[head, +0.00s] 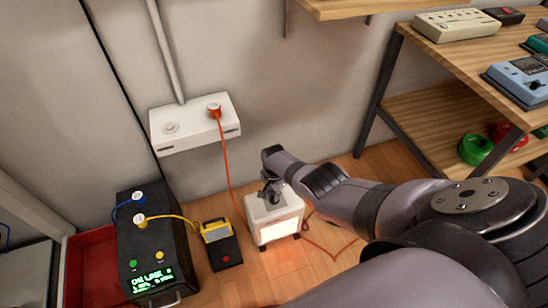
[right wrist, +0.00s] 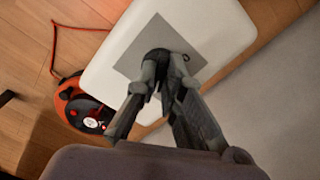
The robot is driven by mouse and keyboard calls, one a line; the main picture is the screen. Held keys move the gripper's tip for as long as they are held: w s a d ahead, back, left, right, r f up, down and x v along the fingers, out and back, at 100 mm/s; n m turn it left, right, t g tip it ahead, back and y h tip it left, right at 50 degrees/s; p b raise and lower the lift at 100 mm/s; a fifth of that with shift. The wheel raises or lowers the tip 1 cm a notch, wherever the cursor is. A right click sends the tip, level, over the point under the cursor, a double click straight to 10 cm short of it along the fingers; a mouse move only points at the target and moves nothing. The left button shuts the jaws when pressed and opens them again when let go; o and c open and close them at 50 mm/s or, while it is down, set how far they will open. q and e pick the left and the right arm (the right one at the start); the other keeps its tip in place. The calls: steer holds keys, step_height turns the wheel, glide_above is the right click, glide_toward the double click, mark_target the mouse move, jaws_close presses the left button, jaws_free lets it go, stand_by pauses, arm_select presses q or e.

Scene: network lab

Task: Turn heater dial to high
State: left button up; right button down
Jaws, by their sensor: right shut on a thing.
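The heater (head: 275,228) is a small white box on the wooden floor, with its front panel glowing warm. Its white top (right wrist: 115,50) with a grey square plate (right wrist: 138,62) shows in the right wrist view. My right gripper (head: 271,194) reaches down onto the heater's top from the right. In the right wrist view its fingers (right wrist: 167,66) are closed together over the grey plate, shut on the dial. The dial is hidden by the fingertips, so its setting cannot be read. My left gripper is not in view.
A white wall socket box (head: 195,128) holds an orange plug (head: 214,111) whose cord runs down to the floor. A black power unit (head: 150,245) and a yellow-black device (head: 219,243) stand left. A wooden shelf (head: 440,110) stands right. An orange round object (right wrist: 82,112) lies beside the heater.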

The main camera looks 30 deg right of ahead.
steer(key=shift+d, duration=0.1)
steer(key=c, duration=1.7)
jaws_free()
steer(key=shift+r, duration=0.2)
steer(key=shift+w+r, duration=0.1)
steer(key=shift+r, duration=0.4)
step_height(320, 180, up, 11)
steer(key=shift+f, duration=0.15)
